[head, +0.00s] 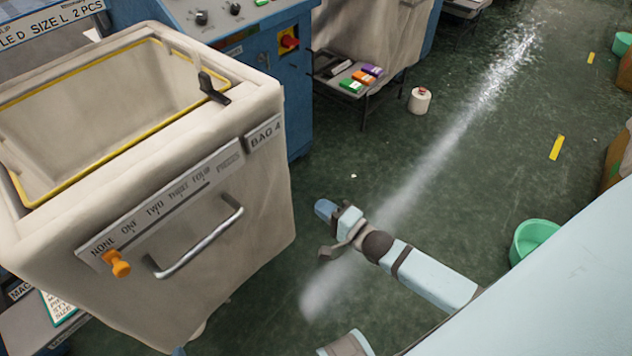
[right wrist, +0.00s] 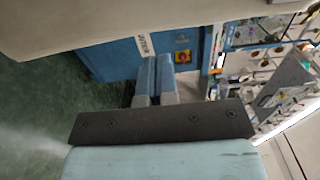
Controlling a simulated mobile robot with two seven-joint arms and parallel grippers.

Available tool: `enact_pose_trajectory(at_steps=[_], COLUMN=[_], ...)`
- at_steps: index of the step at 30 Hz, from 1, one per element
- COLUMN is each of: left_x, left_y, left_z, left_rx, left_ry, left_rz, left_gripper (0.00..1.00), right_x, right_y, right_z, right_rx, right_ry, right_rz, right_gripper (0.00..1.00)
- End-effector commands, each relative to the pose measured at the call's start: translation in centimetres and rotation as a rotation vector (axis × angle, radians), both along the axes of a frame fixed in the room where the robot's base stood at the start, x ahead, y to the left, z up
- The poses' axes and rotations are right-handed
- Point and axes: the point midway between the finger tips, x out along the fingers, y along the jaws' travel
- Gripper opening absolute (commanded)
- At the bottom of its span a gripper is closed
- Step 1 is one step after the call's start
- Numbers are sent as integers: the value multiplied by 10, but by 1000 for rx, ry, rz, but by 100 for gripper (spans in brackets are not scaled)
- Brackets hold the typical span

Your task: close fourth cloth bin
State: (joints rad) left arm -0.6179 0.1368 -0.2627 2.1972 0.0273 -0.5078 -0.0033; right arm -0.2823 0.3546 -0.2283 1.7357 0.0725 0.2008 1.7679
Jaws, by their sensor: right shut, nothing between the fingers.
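The fourth cloth bin (head: 225,262) is a beige box with a yellow-edged open top, labelled BAG 4 (head: 264,133). It stands out in front of the blue machine at the left of the head view. Its front has a metal bar handle (head: 200,240) and an orange knob (head: 117,264) under a label strip. My right gripper (head: 326,209) is to the right of the bin front, apart from the handle. In the right wrist view its blue fingers (right wrist: 155,77) are together and empty. My left gripper does not show.
The blue machine (head: 250,55) has a red switch on a yellow plate (head: 289,40). A green tub (head: 535,242) is at the right. Green floor lies open between.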

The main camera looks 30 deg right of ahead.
Motion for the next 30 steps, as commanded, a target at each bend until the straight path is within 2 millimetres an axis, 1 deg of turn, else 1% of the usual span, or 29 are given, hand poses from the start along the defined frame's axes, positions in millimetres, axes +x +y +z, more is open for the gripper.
enact_pose_trajectory(at_steps=[1, 9, 12, 15, 18, 21, 30], left_x=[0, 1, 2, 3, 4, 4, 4], left_y=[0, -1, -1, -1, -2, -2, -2], left_z=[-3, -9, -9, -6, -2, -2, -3], left_rx=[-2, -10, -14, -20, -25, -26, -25], left_ry=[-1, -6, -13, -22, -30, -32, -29], left_rz=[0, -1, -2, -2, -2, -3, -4], left_gripper=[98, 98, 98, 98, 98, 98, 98], right_x=[11, 66, 84, 97, 106, 111, 112], right_y=[3, 21, 28, 32, 35, 36, 37], right_z=[0, -1, -1, -1, -1, -1, 0], right_rx=[-1, -2, -3, -3, -4, -3, -3], right_ry=[-3, -4, -2, -2, -1, 0, 1], right_rz=[0, 0, 0, 0, 0, 0, 0], right_gripper=[0, 0, 0, 0, 0, 0, 0])
